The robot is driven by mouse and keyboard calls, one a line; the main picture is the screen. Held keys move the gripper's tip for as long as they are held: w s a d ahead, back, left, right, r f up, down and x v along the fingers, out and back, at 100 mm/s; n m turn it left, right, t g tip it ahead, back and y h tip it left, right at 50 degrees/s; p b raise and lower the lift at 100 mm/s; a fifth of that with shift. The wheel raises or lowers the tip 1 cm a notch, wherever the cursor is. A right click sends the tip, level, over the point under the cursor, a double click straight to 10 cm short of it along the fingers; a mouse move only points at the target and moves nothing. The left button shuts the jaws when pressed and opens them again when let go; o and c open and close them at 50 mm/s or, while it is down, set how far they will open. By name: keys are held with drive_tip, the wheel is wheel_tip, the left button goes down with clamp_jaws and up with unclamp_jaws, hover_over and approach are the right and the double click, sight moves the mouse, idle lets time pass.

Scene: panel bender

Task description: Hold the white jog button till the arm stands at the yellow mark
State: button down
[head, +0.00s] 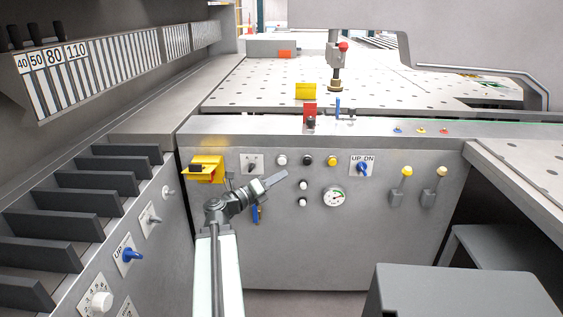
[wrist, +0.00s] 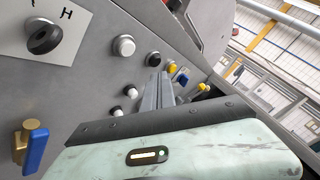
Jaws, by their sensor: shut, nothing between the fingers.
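I cannot tell which is the jog button. The wrist view shows the upper one (wrist: 124,46) and the smaller pair (wrist: 130,91) left of the fingers. My gripper (head: 286,173) is shut and empty, pointing right among these buttons; no contact is visible. An upright post with a red knob (head: 343,46) stands on the table, possibly the arm. A yellow block (head: 305,91), possibly the mark, is left of it.
A black button (head: 307,160), a yellow button (head: 330,160), a gauge (head: 333,197) and a blue UP/DN switch (head: 362,168) are close by. A grey box (head: 455,290) stands at lower right.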

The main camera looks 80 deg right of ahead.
sight(282, 161)
drive_tip(key=shift+w+d, duration=0.25)
drive_tip(key=shift+d, duration=1.05)
drive_tip(key=shift+w+d, duration=0.25)
drive_tip(key=shift+d, duration=1.05)
drive_tip(key=shift+d, duration=0.1)
drive_tip(key=shift+d, duration=0.3)
drive_tip(key=shift+w+d, duration=0.1)
drive_tip(key=shift+d, duration=0.35)
idle(0.5)
drive_tip(key=shift+a, duration=0.1)
idle(1.5)
drive_tip(key=shift+a, duration=0.8)
